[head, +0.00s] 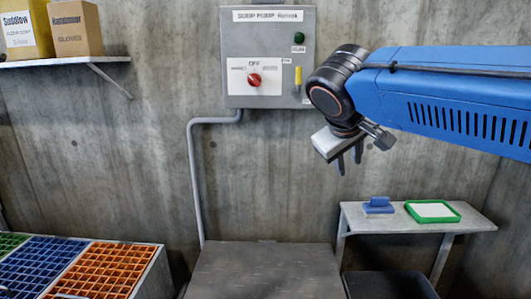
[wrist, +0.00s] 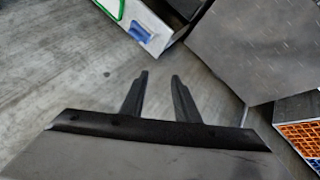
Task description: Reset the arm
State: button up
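My arm is blue and reaches in from the right in the head view. My gripper (head: 348,166) points downward in front of the concrete wall, below and to the right of the grey control box (head: 268,57). In the wrist view my gripper's two dark fingers (wrist: 160,88) stand apart with nothing between them.
A shelf (head: 471,218) at right holds a blue object (head: 378,205) and a green-rimmed tray (head: 433,211). A dark bin (head: 388,285) stands below. A grey surface (head: 263,272) is at centre front. Blue (head: 42,267) and orange (head: 104,270) grid crates are at left.

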jog(key=s+d+f+m+g+y, duration=0.1)
jog(key=s+d+f, duration=0.4)
jog(key=s+f, duration=0.5)
jog(key=s+d+f+m+g+y, duration=0.1)
jog(key=s+d+f+m+y, duration=0.1)
jog(key=s+f, duration=0.8)
notch_tip(320, 180, down, 4)
jog(key=d+m, duration=0.1)
jog(key=d, duration=0.1)
jog(key=shift+d+f+m+y, duration=0.25)
jog(key=shift+d+m+y, duration=0.15)
jog(key=shift+o, duration=0.7)
